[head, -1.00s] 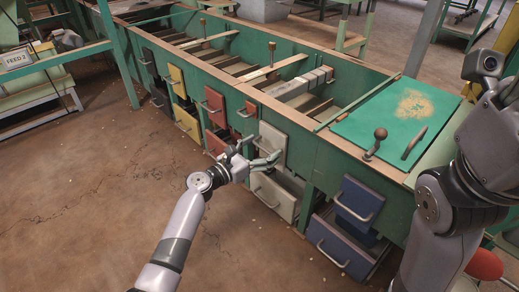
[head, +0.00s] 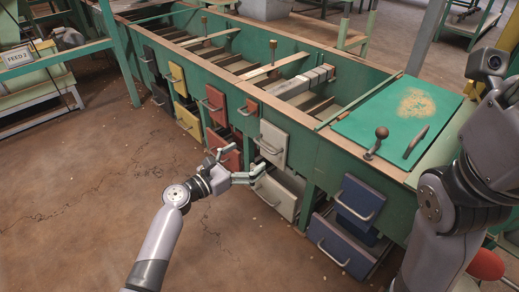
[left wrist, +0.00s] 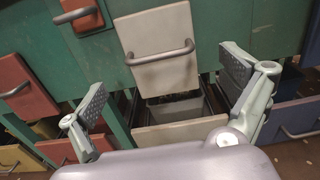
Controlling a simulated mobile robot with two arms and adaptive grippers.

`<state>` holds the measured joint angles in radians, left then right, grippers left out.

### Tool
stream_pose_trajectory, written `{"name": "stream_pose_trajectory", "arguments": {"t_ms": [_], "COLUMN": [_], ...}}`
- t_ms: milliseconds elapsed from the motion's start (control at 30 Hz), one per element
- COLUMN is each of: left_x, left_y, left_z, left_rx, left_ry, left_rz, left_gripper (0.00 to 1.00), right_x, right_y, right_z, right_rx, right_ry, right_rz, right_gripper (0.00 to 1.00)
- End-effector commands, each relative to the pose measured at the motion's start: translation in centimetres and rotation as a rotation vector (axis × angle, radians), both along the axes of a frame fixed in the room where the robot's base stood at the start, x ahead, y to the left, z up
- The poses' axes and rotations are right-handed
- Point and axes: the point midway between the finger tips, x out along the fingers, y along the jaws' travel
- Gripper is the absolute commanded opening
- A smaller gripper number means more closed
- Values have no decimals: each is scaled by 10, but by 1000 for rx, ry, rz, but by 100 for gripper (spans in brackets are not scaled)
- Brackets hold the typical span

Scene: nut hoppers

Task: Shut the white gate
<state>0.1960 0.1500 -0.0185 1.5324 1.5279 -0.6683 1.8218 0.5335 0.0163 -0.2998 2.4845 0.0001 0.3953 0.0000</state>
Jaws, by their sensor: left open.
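The white gate (head: 273,146) is the upper pale panel with a bar handle on the green hopper front. In the left wrist view the white gate (left wrist: 157,72) hangs straight ahead, its handle crossing the middle. A dark gap shows under it, above a cream lower panel (head: 276,196), which also shows in the left wrist view (left wrist: 165,135). My left gripper (head: 240,162) is open and empty, in front of and below the white gate's handle, seemingly apart from it. In the left wrist view its fingers (left wrist: 165,75) spread to either side of the gate. My right gripper is out of view.
Red panels (head: 215,105) and yellow panels stand left of the white gate. Blue panels (head: 360,200) stand to its right. A green board (head: 385,118) with a dark knob lies on the hopper's near end. The floor at the left is clear.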

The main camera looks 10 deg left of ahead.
Motion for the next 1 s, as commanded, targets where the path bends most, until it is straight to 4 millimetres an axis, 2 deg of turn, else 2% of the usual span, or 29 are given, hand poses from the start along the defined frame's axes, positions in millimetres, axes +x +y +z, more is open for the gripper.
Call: {"name": "stream_pose_trajectory", "arguments": {"t_ms": [100, 300, 867, 967, 1000], "left_x": [-18, -34, -36, -35, -36], "left_y": [14, 26, 27, 28, 29], "left_z": [-1, 0, 2, 12, 20], "left_rx": [1, 0, 12, 118, 203], "left_ry": [2, 0, -8, -75, -130], "left_rz": [0, -1, 4, 55, 95], "left_gripper": [96, 96, 96, 96, 96], "right_x": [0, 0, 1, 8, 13], "right_y": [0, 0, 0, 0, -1], "right_z": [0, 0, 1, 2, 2], "right_rx": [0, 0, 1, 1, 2], "right_ry": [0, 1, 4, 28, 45], "right_rz": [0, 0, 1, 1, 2], "right_gripper": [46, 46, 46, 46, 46]}}
